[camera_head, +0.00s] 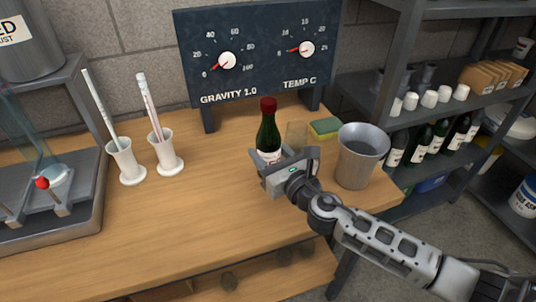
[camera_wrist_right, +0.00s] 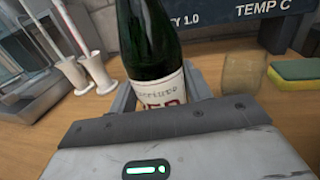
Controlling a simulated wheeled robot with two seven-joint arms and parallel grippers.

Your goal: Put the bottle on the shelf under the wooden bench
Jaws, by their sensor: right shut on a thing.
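A dark green bottle with a red cap and a white label (camera_head: 268,135) stands upright on the wooden bench (camera_head: 215,210), in front of the gauge board. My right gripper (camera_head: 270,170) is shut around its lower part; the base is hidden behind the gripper. In the right wrist view the bottle (camera_wrist_right: 148,40) rises between the two fingers, its label just above the gripper body. Under the bench, a shelf (camera_head: 255,290) shows at the bottom of the head view, with several round dark ends on it. My left gripper is not in view.
A metal cup (camera_head: 360,155) stands right of my gripper, near a glass (camera_head: 296,136) and a sponge (camera_head: 325,127). Two white holders (camera_head: 126,165) with tubes stand left. The gauge board (camera_head: 255,60) stands behind. A rack with bottles (camera_head: 420,145) is at right. The bench front is clear.

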